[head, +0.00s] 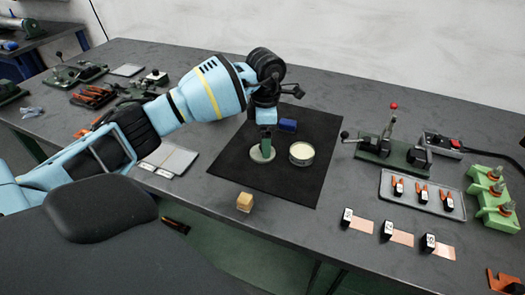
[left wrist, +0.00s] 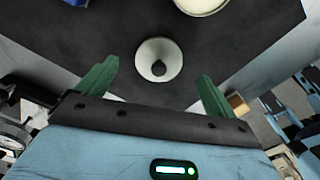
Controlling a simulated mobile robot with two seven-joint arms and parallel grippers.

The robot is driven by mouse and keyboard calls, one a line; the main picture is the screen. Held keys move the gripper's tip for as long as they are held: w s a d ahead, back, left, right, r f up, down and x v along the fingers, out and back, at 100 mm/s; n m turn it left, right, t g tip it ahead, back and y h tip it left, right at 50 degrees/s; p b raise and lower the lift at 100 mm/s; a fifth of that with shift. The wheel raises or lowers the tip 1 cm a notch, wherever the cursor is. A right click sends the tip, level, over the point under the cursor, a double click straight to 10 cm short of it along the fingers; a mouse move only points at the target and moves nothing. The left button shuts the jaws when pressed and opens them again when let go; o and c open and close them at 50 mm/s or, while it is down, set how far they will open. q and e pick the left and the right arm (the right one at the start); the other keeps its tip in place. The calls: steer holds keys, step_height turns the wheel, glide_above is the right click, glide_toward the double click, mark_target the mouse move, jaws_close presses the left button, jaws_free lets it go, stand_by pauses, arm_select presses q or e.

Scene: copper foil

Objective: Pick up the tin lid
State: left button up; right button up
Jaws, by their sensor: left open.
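The tin lid (head: 258,157) is a pale round disc lying on the black mat (head: 240,172). In the left wrist view the lid (left wrist: 148,49) shows a dark round knob at its middle. My left gripper (head: 267,143) points down just above the lid and partly hides it in the head view. In the left wrist view its green fingers (left wrist: 156,85) are spread wide, with the lid between and beyond them; nothing is held. An open round tin (head: 302,154) with pale contents stands right of the lid. My right gripper is in neither view.
A blue block (head: 288,125) lies behind the lid on the mat. A wooden cube (head: 245,202) sits near the table's front edge. A lever fixture (head: 390,150) and a tray (head: 421,210) of clips stand to the right. The mat's front part is clear.

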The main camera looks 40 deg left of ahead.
mark_target(255, 153)
arm_select(q)
step_height(255, 153, down, 4)
steer(key=shift+s+f, duration=0.1)
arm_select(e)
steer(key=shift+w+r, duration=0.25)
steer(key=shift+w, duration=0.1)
arm_select(q)
steer(key=shift+c, duration=0.2)
steer(key=c, duration=1)
